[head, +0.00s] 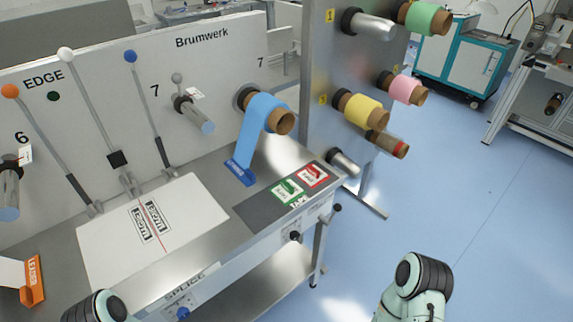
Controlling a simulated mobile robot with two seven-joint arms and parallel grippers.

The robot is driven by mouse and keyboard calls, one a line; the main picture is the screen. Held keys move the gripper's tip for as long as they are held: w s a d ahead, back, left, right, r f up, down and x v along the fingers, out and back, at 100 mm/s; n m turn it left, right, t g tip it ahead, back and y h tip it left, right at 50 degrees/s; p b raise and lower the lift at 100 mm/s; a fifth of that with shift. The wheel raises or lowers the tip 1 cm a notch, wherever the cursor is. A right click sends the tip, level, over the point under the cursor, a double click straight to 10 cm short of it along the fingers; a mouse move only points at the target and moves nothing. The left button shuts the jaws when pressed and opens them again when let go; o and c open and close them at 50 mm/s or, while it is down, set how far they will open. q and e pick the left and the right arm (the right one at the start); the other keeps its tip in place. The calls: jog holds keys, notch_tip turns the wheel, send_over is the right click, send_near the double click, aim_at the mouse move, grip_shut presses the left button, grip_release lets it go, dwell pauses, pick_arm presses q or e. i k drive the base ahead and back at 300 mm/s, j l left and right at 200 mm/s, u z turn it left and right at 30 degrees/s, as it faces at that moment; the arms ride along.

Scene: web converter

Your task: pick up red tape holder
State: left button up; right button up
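An orange-red holder (32,283) lettered LEADER stands at the left end of the metal bench, with a pale strip beside it. It is the nearest match I see to a red tape holder. A blue holder (241,173) of similar kind sits at the end of blue tape hanging from a blue roll (266,112). Part of my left arm shows at the bottom left, and part of my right arm at the bottom right. Neither gripper's fingers show, and both visible arm parts are apart from the holders.
A white splice plate (105,245) lies on the bench. Levers with coloured knobs rise behind it. Green (290,190) and red (313,175) labels lie at the bench's right end. Yellow (357,108) and pink (401,87) rolls jut from a metal panel. Blue floor at right is open.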

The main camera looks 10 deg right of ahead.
aim_at(312, 175)
jog(key=i+l+u, duration=0.15)
jog(key=l+u, duration=0.8)
jog(key=i+j, duration=0.05)
